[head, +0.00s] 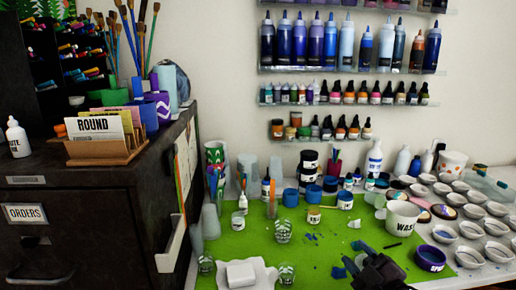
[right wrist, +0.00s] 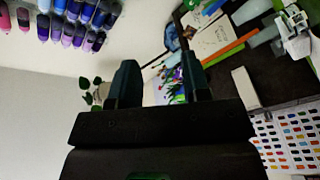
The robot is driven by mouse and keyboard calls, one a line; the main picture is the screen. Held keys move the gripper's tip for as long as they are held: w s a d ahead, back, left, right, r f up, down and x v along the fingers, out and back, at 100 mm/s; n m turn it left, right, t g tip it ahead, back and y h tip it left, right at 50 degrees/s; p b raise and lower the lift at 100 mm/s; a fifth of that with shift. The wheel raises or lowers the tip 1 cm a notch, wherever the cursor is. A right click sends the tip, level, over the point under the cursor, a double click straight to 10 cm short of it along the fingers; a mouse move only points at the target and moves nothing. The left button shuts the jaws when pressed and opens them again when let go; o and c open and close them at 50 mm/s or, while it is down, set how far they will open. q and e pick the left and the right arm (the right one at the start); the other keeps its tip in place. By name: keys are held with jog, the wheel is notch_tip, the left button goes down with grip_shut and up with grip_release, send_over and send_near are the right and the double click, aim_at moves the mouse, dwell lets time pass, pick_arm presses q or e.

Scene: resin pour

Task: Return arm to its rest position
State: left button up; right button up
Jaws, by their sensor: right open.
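My right gripper (head: 368,266) shows dark at the bottom of the head view, low over or near the front of the green mat (head: 248,248). In the right wrist view its two fingers (right wrist: 160,72) stand apart with nothing between them. That view looks past the fingers toward the wall, the bottle shelves and the dark cabinet. My left gripper is not in view.
Clear cups, bottles and blue-lidded jars crowd the mat's back edge. A white waste cup (head: 402,218) and a blue cup (head: 430,258) stand right of the gripper, beside many small white dishes (head: 470,230). A dark cabinet (head: 85,215) blocks the left.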

jog(key=s+d+f+m+g+h, duration=0.2)
jog(key=s+f+m, duration=0.4)
jog(key=s+f, duration=0.6)
jog(key=s+d+f+m+g+h, duration=0.3)
jog(key=s+f+m, duration=0.4)
jog(key=s+f, duration=0.6)
jog(key=shift+s+f+g+h, duration=0.15)
jog(key=shift+f+g+h, duration=0.4)
jog(key=shift+g+h, duration=0.35)
